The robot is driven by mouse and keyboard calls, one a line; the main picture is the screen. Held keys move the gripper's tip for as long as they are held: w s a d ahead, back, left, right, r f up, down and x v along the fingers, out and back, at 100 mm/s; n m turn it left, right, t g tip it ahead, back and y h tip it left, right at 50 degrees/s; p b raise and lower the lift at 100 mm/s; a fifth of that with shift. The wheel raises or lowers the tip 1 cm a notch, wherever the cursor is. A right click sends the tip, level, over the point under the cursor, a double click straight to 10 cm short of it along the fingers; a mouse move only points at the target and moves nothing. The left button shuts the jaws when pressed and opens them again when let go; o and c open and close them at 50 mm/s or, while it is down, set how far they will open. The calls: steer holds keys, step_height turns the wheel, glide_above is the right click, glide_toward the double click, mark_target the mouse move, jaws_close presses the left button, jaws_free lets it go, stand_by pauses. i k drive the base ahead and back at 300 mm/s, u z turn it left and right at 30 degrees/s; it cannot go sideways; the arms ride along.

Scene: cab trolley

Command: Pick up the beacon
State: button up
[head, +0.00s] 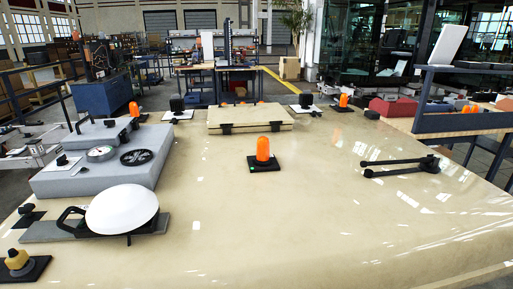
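An orange beacon (263,150) with a rounded top stands upright on a flat black square base (264,164), near the middle of the glossy cream surface (250,220) in the head view. Nothing touches it, and clear surface surrounds it. Two smaller orange pieces of similar colour show farther back, one at the left (134,110) and one at the right (343,100). My gripper is not in view.
A grey box with dials (105,160) and a white dome (122,209) on a plate stand at left. A black-and-yellow fitting (18,262) is front left. A low cream panel (250,117) lies behind the beacon. Two black bars (402,167) lie at right. The front middle is clear.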

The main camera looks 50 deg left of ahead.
mark_target(263, 158)
steer(key=u, duration=0.4)
steer(key=i, duration=0.55)
steer(key=u, duration=1.15)
steer(key=i, duration=0.4)
steer(key=u, duration=0.35)
